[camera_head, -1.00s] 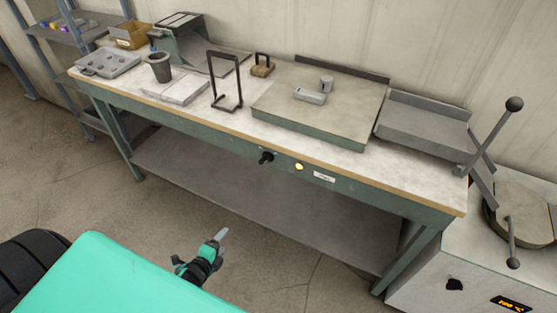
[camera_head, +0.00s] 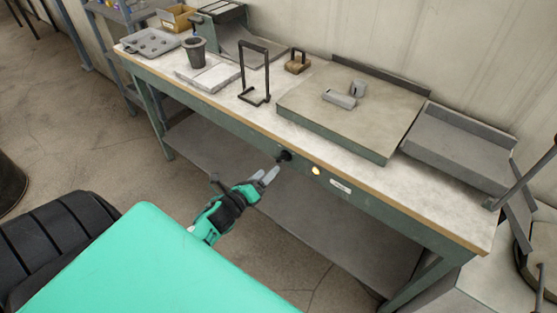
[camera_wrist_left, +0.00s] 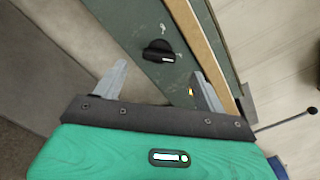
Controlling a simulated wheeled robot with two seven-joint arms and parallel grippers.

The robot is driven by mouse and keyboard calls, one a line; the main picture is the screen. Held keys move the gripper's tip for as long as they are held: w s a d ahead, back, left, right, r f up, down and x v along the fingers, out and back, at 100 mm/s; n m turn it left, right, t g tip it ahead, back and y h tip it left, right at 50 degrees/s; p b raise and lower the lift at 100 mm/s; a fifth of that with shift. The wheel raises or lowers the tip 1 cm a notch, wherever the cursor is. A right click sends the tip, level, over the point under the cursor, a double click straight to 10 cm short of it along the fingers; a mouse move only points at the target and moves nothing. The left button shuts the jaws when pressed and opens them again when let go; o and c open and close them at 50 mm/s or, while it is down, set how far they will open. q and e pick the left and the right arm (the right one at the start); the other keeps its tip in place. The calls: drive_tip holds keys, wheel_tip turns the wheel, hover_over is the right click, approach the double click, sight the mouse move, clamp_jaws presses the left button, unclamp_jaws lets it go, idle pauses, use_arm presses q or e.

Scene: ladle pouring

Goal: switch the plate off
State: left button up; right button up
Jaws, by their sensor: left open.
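The plate (camera_head: 345,108) is a broad, flat greenish-grey slab on the bench, with two small grey pieces on top. A black knob (camera_head: 285,155) sits on the bench's green front rail, beside a glowing yellow lamp (camera_head: 316,171) and a white label (camera_head: 340,186). The knob also shows in the left wrist view (camera_wrist_left: 159,51), with a white mark on its bar. My left gripper (camera_head: 268,176) is open and empty, just in front of and below the knob; in the left wrist view its fingers (camera_wrist_left: 158,82) stand apart, short of the knob. My right gripper is out of view.
The bench edge (camera_head: 400,214) runs above the rail, and a lower shelf (camera_head: 300,225) lies beneath. A black frame stand (camera_head: 254,72), a dark cup (camera_head: 195,53) and a muffin-like tray (camera_head: 152,42) stand on the bench. Open floor lies in front.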

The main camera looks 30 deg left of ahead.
sight(280, 160)
use_arm(q)
drive_tip(key=shift+w+d+p, duration=0.15)
drive_tip(key=shift+w+p, duration=0.05)
drive_tip(key=shift+w, duration=1.55)
drive_tip(key=shift+w+d+p, duration=0.1)
drive_tip(key=shift+w+p, duration=0.1)
drive_tip(key=shift+w, duration=1.55)
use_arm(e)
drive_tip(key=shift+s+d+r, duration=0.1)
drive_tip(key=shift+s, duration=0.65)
use_arm(q)
drive_tip(key=c, duration=1)
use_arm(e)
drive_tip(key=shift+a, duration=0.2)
